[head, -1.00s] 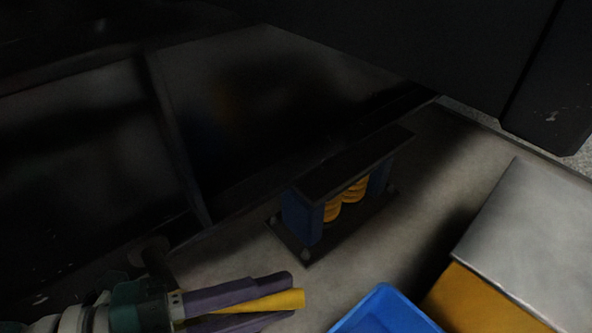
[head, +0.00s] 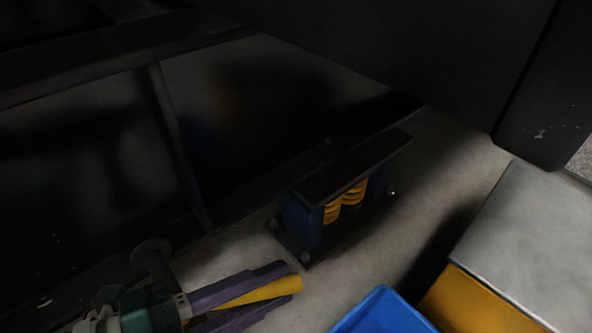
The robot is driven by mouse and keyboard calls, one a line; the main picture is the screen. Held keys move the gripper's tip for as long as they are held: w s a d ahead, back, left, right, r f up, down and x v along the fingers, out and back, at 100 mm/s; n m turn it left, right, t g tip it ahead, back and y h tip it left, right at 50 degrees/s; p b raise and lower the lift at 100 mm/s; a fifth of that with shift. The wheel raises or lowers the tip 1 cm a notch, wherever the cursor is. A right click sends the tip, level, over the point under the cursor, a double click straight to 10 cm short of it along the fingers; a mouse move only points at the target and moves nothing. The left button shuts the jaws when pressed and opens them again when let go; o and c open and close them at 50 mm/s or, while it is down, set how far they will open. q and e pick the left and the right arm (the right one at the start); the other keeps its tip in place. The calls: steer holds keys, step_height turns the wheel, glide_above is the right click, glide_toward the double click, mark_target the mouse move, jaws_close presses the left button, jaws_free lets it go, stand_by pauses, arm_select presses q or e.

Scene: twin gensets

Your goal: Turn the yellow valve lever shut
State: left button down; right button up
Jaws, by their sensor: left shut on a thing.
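The yellow valve lever (head: 262,290) lies between the purple fingers of my left gripper (head: 245,291) at the lower left of the head view. The gripper is shut on the lever, and the lever's yellow end shows between the fingertips. The valve body that the lever belongs to cannot be made out; the gripper and the dark area hide it. My right gripper is not in view.
A blue spring mount with yellow coils (head: 344,203) stands on the pale floor (head: 395,225) beyond the gripper. A blue bin (head: 384,312) and a yellow box with a grey top (head: 540,235) are at lower right. Dark frame panels fill the upper left.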

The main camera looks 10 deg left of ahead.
arm_select(q)
steer(key=w+n+t+y, duration=0.1)
steer(key=y, duration=0.1)
steer(key=w+a+n+t+y, duration=0.1)
steer(key=n+y, duration=0.1)
steer(key=w+a+n+t+y, duration=0.1)
steer(key=n+y, duration=0.1)
steer(key=shift+a+t+p, duration=0.25)
steer(key=shift+t+p, duration=0.1)
steer(key=shift+t, duration=0.05)
steer(key=c, duration=0.8)
jaws_free()
steer(key=shift+a, duration=0.1)
steer(key=shift+o, duration=0.2)
